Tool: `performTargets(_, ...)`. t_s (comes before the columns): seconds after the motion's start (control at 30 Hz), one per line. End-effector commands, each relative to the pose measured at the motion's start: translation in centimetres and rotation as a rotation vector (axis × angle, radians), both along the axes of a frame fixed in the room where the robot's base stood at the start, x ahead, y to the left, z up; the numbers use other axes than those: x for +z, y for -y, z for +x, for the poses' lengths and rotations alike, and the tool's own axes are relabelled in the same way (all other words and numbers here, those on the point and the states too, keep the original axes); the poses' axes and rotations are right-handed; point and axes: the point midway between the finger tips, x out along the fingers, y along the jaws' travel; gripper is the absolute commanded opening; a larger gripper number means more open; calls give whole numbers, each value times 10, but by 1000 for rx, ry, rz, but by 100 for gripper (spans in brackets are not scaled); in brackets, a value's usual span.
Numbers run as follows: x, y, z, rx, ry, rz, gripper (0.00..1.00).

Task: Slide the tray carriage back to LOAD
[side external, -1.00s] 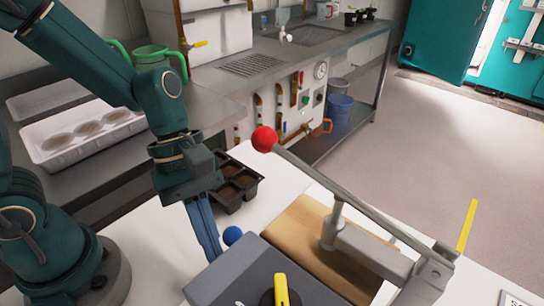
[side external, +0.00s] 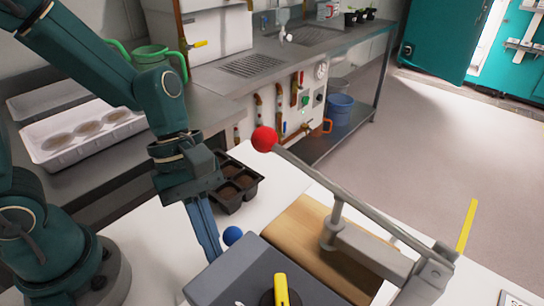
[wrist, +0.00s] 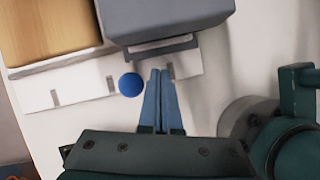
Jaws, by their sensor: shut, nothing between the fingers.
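I cannot tell which part is the tray carriage, and no LOAD mark is readable.
A wooden block (side external: 300,232) sits beside the grey box. A lever with a red ball (side external: 265,139) reaches over the bench. A yellow handle (side external: 281,288) stands on the grey box. A black pot tray (side external: 236,182) is behind my gripper. White bench surface is bare left of my fingers.

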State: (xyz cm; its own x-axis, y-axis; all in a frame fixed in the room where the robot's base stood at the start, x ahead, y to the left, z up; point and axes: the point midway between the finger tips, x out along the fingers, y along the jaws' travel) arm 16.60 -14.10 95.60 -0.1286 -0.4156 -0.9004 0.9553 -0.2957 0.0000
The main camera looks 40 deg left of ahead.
Motion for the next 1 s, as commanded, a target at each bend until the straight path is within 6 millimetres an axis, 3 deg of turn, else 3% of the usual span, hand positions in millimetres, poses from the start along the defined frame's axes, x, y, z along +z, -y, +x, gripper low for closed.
performTargets(0.47,2,0,0,0,2,-1,0)
performTargets(1.0,52,0,-6,0,5,0,0)
